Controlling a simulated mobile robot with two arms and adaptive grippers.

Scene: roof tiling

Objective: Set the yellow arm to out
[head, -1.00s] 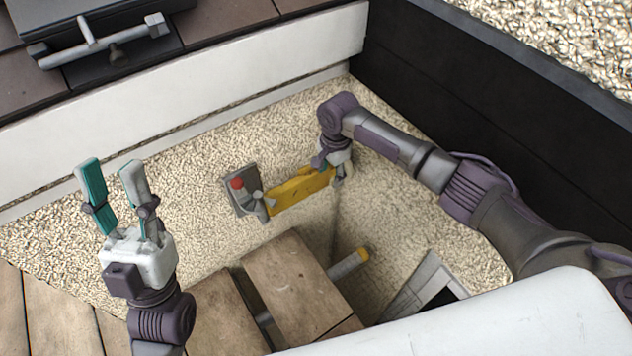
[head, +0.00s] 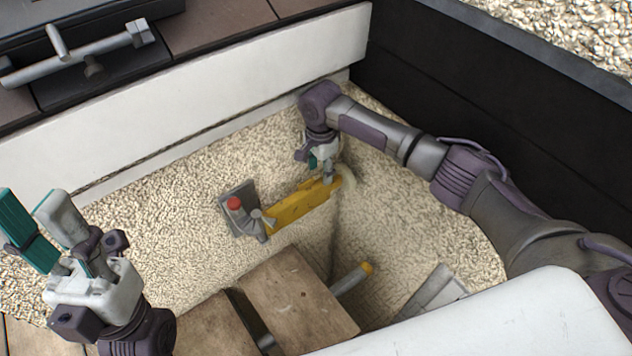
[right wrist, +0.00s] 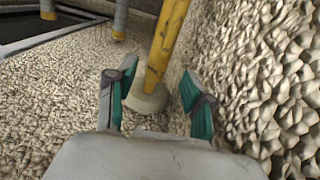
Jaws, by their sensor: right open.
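The yellow arm (head: 300,205) is a flat bar on a grey wall bracket with a red knob (head: 234,203). In the head view it slants up to the right from the bracket. My right gripper (head: 321,168) is at its far end, and partly covers it. In the right wrist view the open fingers (right wrist: 158,76) stand on either side of the yellow arm's (right wrist: 166,45) pale round end (right wrist: 147,96); I cannot tell whether they touch it. My left gripper (head: 42,228) is open and empty at the lower left, away from the arm.
A wooden box or bench (head: 293,300) stands below the arm. A grey rod with a yellow tip (head: 352,278) is beside it. A white ledge (head: 190,100) and a dark wall (head: 480,100) border the pebbled wall. A dark hatch with a handle (head: 75,58) is at the upper left.

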